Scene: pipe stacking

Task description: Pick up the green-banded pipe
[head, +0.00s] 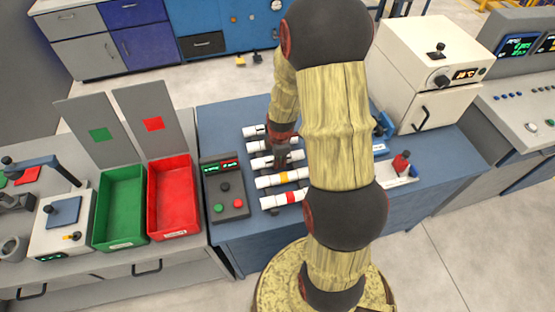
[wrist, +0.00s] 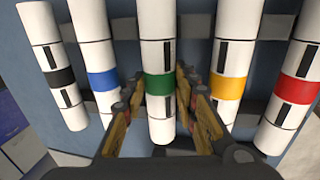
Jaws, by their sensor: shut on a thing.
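The green-banded pipe (wrist: 159,108) is white with a green band and stands in the middle of the wrist view, between the blue-banded and yellow-banded pipes. My gripper (wrist: 160,92) has one finger on each side of it and is shut on it. In the head view my gripper (head: 281,150) is over the pipe row, and it hides most of the green-banded pipe (head: 259,162), whose left end shows. I cannot tell whether the pipe is lifted off its rack.
Neighbouring pipes stand close by: black-banded (wrist: 60,76), blue-banded (wrist: 102,78), yellow-banded (wrist: 228,88) and red-banded (wrist: 294,90). A control box (head: 224,188), a green bin (head: 121,205) and a red bin (head: 172,196) are to the left. A white machine (head: 425,70) stands at the back right.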

